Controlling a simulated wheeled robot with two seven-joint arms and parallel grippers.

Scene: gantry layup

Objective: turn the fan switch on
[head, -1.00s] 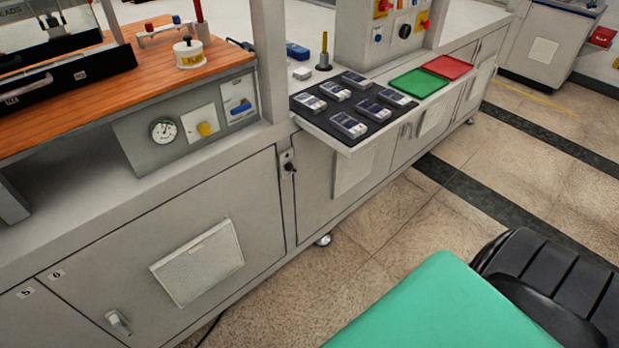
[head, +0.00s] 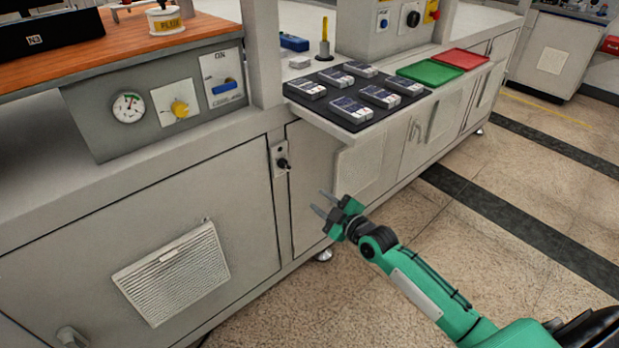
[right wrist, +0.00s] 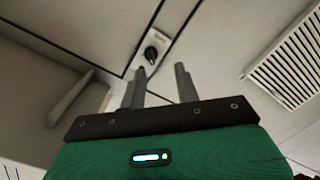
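The likely fan switch is a small black toggle (head: 283,162) on a pale plate on the cabinet front, below the worktop. Its label cannot be read. The switch also shows in the right wrist view (right wrist: 151,54), just beyond the fingertips. My right gripper (head: 323,204) is open and empty, in front of the cabinet, lower and to the right of the switch in the head view. In the right wrist view, its two grey fingers (right wrist: 160,68) stand apart, with the switch near the tip of the left one. My left gripper is not in view.
A vent grille (head: 176,273) is on the cabinet door left of the switch. Above it are a gauge (head: 128,107) and a yellow knob (head: 180,108). A black mat (head: 353,107) with several grey devices lies on the ledge overhanging at right. Floor before the cabinet is clear.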

